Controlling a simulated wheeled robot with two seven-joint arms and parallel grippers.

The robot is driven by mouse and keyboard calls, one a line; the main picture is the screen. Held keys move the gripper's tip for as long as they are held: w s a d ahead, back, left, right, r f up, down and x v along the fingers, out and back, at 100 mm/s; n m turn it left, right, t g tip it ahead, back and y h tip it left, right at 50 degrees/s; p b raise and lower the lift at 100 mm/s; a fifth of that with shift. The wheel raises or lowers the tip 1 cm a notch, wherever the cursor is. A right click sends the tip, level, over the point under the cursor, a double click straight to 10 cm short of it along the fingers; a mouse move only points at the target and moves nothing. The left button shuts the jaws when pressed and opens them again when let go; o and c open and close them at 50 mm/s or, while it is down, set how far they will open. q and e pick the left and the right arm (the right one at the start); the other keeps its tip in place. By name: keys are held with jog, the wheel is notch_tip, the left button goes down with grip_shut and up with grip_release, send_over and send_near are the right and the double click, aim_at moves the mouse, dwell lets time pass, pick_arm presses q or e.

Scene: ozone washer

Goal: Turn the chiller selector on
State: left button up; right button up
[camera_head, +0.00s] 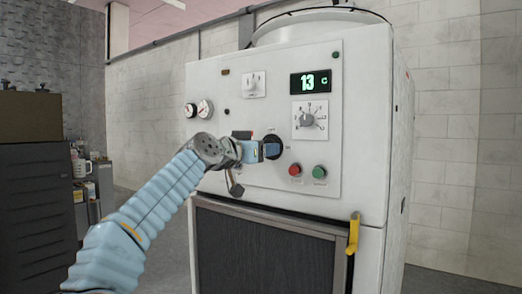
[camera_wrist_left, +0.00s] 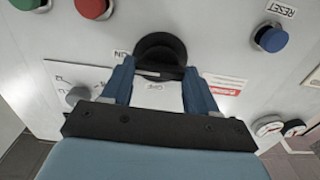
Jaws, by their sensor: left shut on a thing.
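The chiller selector is a round black knob (camera_head: 273,147) on the white panel (camera_head: 222,125) of the chiller cabinet. My left gripper (camera_head: 270,150) reaches it from the left in the head view, its blue fingers at the knob. In the left wrist view the selector (camera_wrist_left: 158,46) shows between the fingertips of the left gripper (camera_wrist_left: 160,74), which is shut on its grip. An ON label (camera_wrist_left: 122,54) is beside the knob. The fingers partly hide the grip, so its exact angle is hard to tell. My right gripper is not in view.
A red button (camera_head: 295,170) and a green button (camera_head: 320,172) sit close to the selector. A display (camera_head: 310,82) reads 13, above a grey dial (camera_head: 308,120). Two gauges (camera_head: 198,109) are at the panel's left. A yellow handle (camera_head: 353,233) sticks out lower right.

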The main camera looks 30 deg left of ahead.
pick_arm(q)
jog(key=shift+f, duration=0.1)
jog(key=o, duration=1.1)
jog(key=shift+c, duration=0.2)
jog(key=s+a+b, duration=0.1)
jog(key=s+b, duration=0.2)
jog(key=s, duration=1)
jog(key=shift+s, duration=0.4)
